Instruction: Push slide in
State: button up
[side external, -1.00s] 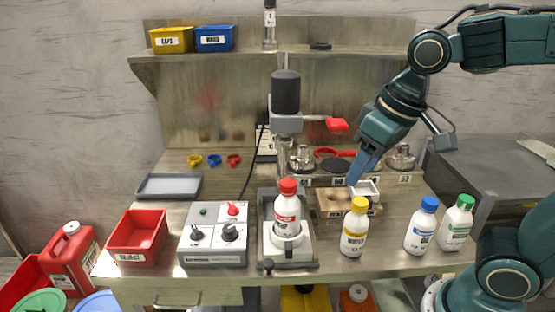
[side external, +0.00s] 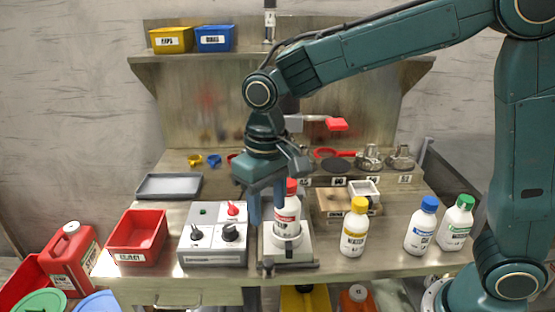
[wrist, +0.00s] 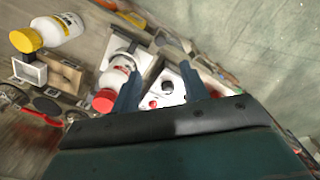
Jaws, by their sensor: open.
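The slide (side external: 296,253) is a pale plate on the grey press base, with a dark knob (side external: 267,268) at its front. A white bottle with a red cap (side external: 288,212) stands upright in its holder, and the bottle also shows in the wrist view (wrist: 117,78). My gripper (side external: 267,220) points down, open, with nothing visible between its fingers. In the side view it overlaps the bottle's left side; whether it touches cannot be told. The wrist view shows its two fingers (wrist: 160,76) spread apart. My wrist hides the upper press.
A control box (side external: 213,247) with knobs is left of the slide, and a red bin (side external: 138,233) is farther left. A yellow-capped bottle (side external: 354,230) stands right of it, before a wooden block (side external: 333,203). Blue-capped (side external: 422,228) and green-capped (side external: 457,225) bottles stand farther right.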

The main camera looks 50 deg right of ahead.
aim_at(269, 262)
jog(key=shift+f, duration=0.25)
notch_tip(269, 262, down, 14)
jog(key=shift+r, duration=0.25)
dwell(0.6)
grip_shut()
